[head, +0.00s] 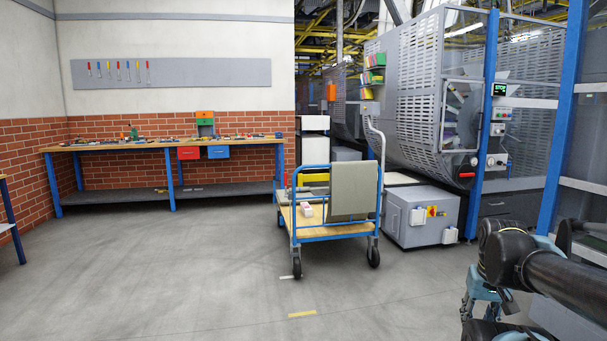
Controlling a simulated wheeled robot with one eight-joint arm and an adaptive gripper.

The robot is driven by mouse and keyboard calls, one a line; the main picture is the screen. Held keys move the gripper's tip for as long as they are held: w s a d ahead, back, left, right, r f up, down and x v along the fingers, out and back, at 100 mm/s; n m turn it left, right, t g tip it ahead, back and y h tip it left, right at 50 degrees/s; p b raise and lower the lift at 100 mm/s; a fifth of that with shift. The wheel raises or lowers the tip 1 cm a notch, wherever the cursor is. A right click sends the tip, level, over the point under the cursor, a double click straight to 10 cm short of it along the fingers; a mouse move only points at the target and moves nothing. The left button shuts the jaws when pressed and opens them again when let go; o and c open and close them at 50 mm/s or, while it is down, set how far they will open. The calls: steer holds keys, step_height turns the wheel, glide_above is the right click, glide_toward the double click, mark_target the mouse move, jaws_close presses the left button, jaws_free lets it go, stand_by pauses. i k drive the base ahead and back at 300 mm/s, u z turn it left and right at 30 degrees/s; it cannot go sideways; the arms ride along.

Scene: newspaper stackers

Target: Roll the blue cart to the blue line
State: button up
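The blue cart (334,232) stands on the grey floor in the middle of the head view. It has a blue tubular frame, a wooden deck and dark wheels. A large grey-green panel (352,190) leans upright at its right side, and small light items (306,209) lie on the deck. I can make out no blue line on the visible floor. My arm shows at the lower right, well apart from the cart.
A workbench (160,146) with blue legs stands along the brick wall at the back left. A grey machine box (420,217) and a large press (413,100) stand close to the cart's right. A yellow floor mark (302,314) lies in front.

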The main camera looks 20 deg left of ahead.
mark_target(354, 188)
steer(key=u, duration=0.45)
steer(key=i, duration=2.3)
steer(key=z, duration=0.45)
